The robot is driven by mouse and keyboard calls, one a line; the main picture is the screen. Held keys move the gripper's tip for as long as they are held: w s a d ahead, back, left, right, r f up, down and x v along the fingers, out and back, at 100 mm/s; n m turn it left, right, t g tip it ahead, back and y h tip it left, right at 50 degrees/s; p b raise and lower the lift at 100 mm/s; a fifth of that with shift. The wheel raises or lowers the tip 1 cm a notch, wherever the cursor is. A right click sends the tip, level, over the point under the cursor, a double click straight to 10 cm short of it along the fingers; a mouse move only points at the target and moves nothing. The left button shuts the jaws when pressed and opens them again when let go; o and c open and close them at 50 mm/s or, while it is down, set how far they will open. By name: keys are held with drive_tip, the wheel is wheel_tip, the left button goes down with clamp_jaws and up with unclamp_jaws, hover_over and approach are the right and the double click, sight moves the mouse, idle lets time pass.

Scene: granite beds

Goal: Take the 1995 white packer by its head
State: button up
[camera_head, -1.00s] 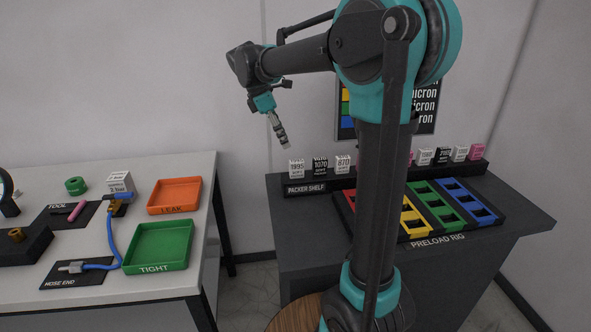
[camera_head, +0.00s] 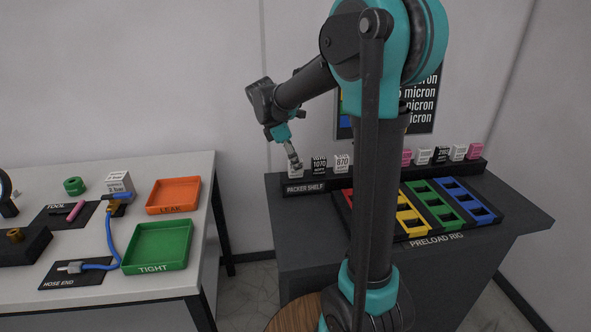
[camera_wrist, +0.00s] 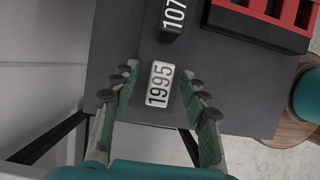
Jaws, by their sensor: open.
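The 1995 white packer (camera_wrist: 159,84) stands upright at the left end of the packer shelf (camera_head: 306,187), its numbered head facing the wrist camera. In the head view the packer (camera_head: 295,173) is partly covered by my gripper (camera_head: 296,165). In the wrist view my gripper (camera_wrist: 157,95) is open, with a finger on each side of the packer's head and a gap on both sides. I cannot tell how far down the fingertips reach along the packer.
The black 1070 packer (camera_head: 319,165) stands just right of it, then the white 870 packer (camera_head: 342,163). More packers stand farther right. The preload rig (camera_head: 437,240) lies in front of the shelf. A white table (camera_head: 205,185) with trays is at the left.

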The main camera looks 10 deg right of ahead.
clamp_jaws()
drive_tip(key=shift+r, duration=0.1)
idle(0.3)
wheel_tip(320, 180, up, 20)
idle(0.5)
